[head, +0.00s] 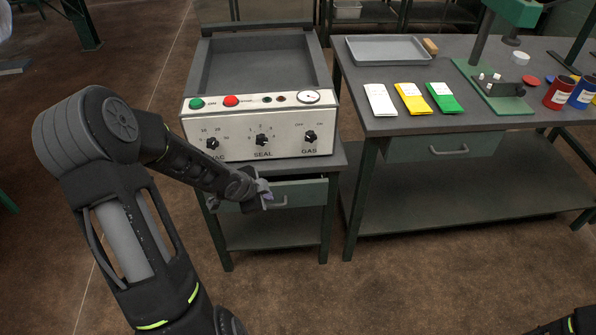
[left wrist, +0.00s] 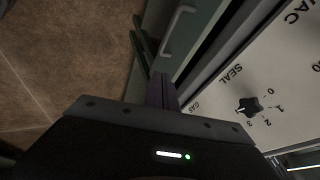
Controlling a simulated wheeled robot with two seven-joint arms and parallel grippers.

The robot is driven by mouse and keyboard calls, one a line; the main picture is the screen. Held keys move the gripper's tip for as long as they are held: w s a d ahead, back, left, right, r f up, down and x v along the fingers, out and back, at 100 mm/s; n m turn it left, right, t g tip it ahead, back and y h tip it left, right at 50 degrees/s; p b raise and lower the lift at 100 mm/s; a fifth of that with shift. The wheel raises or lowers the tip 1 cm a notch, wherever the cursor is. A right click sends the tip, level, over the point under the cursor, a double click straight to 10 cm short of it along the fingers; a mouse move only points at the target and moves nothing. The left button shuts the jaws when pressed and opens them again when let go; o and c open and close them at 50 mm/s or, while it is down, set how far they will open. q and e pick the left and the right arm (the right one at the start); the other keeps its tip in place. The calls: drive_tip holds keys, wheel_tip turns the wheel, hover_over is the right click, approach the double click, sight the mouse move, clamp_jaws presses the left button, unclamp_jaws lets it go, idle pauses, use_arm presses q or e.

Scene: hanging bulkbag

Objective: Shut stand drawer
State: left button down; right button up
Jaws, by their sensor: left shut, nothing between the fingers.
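The stand drawer (head: 307,191) is the green-grey front with a bar handle under the sealing machine's stand. In the left wrist view the drawer front (left wrist: 196,37) and its handle (left wrist: 176,31) show near the top. A dark strip lies between this front and the stand top, so it looks a little pulled out; how far is hard to tell. My left gripper (head: 264,191) is shut and empty at the left part of the drawer front, close to the handle. Its fingers (left wrist: 162,92) point at the front; contact cannot be told. My right gripper is out of view.
The sealing machine (head: 262,132) with knobs and buttons sits on the stand (head: 228,232). A workbench (head: 386,126) to the right has its own drawer (head: 425,148), a tray (head: 388,49), coloured packets and cans. The floor in front is clear.

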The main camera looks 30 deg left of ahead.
use_arm(q)
drive_tip(key=b, duration=0.3)
approach(287, 190)
drive_tip(key=f, duration=0.2)
drive_tip(key=w+d+f, duration=0.1)
drive_tip(key=f, duration=0.1)
drive_tip(key=shift+w, duration=0.1)
drive_tip(key=shift+w+a, duration=0.5)
drive_tip(key=shift+w, duration=0.15)
